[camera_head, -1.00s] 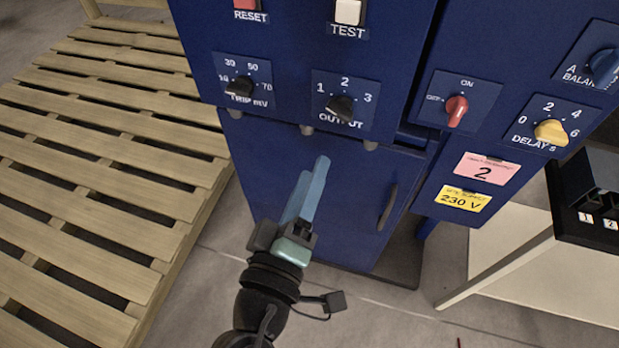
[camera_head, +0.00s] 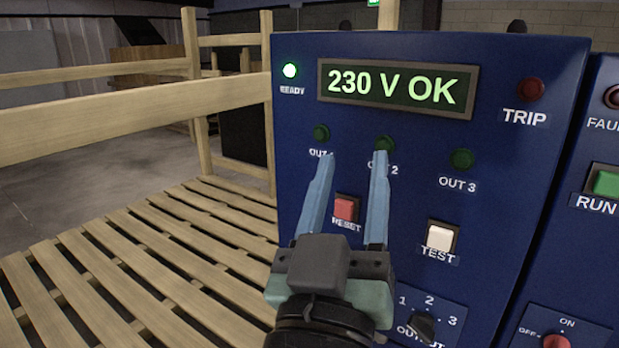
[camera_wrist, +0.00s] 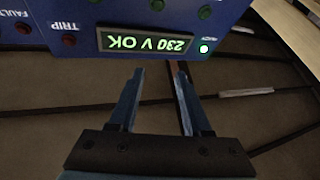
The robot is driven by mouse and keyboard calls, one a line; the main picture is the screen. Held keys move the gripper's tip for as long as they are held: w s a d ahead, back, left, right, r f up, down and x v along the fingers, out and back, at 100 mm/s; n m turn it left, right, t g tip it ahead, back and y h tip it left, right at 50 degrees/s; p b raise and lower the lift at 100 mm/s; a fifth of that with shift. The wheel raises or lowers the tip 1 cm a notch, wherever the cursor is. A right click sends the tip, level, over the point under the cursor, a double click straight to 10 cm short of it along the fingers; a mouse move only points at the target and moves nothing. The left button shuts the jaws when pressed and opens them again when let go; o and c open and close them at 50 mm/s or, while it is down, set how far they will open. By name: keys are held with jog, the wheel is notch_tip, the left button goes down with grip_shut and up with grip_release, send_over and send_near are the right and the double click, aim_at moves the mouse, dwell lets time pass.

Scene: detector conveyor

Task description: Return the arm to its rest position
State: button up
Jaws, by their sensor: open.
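My gripper (camera_head: 351,160) is open, with its two blue fingers apart and nothing between them. In the head view it points up in front of the blue control panel (camera_head: 405,220), and its fingertips overlap the OUT 1 and OUT 2 labels. I cannot tell how far it is from the panel. In the wrist view my gripper (camera_wrist: 159,68) shows empty, with the panel upside down beyond its fingertips. The display (camera_head: 397,90) reads "230 V OK". The READY lamp (camera_head: 290,71) is lit. The OUTPUT knob (camera_head: 421,326) is partly in view.
A red RESET button (camera_head: 346,208) and a white TEST button (camera_head: 440,236) are on the panel near my gripper. A second blue cabinet (camera_head: 606,145) stands at right with a green RUN button (camera_head: 606,182). A wooden slatted platform with rails (camera_head: 150,265) lies at left.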

jog(key=s+a+r+t+y+p, duration=0.1)
jog(key=r+p, duration=0.3)
jog(key=r, duration=0.5)
jog(key=s+a+r+t+y+p, duration=0.1)
jog(key=s+r+t+y+p, duration=0.1)
jog(key=r, duration=0.7)
jog(key=s+a+r+t+y+p, duration=0.1)
jog(key=s+r+p, duration=0.3)
jog(key=r, duration=0.5)
jog(key=t+y+p, duration=0.1)
jog(key=p, duration=0.1)
jog(key=shift+a+y+p, duration=0.3)
jog(key=shift+a+p, duration=0.05)
jog(key=shift+a, duration=0.05)
